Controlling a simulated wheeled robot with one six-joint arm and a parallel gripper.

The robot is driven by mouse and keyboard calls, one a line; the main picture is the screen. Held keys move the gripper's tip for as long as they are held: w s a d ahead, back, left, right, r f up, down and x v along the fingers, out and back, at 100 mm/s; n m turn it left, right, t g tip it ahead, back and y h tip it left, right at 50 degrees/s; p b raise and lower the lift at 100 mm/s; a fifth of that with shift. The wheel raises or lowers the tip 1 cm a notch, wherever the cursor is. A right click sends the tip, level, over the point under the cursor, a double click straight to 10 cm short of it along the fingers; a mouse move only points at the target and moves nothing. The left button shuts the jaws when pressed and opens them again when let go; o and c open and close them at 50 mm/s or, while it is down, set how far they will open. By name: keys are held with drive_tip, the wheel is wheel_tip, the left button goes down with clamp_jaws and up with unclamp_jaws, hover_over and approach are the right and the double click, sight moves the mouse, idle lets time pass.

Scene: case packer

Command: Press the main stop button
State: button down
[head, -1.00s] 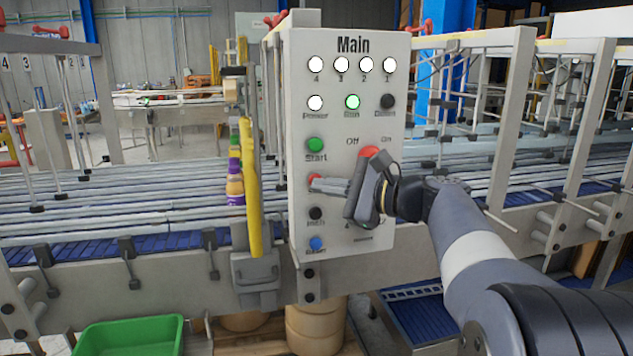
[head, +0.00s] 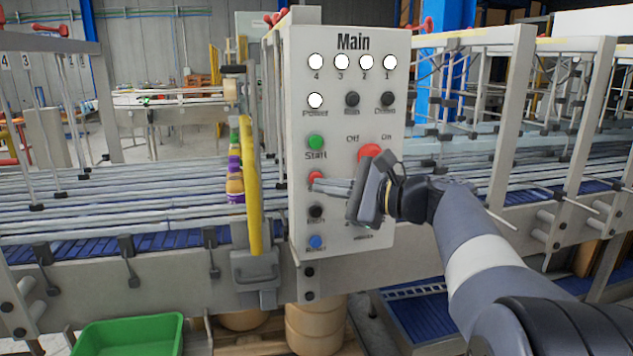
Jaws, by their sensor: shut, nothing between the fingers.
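The grey control panel (head: 346,130) headed "Main" stands upright in the middle of the head view. The small red button (head: 316,176) sits in its left column, below the green Start button (head: 315,142); its label is hidden. My gripper (head: 313,185) is shut and empty, with its fingertips at the lower edge of the red button. I cannot tell whether they touch it. A larger red knob (head: 371,153) shows below "Off" and "On", partly covered by my gripper body. The Run lamp (head: 352,99) is dark; the Power lamp (head: 315,101) is lit white.
A black button (head: 316,212) and a blue button (head: 316,242) lie below the red one. A yellow guard bar (head: 251,187) stands close to the panel's left. A green bin (head: 130,335) is at lower left.

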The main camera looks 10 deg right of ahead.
drive_tip(key=shift+s, duration=0.1)
drive_tip(key=shift+s+b, duration=0.55)
drive_tip(key=shift+s, duration=1.95)
drive_tip(key=shift+w, duration=0.15)
drive_tip(key=shift+s+b, duration=0.4)
drive_tip(key=shift+s, duration=1.65)
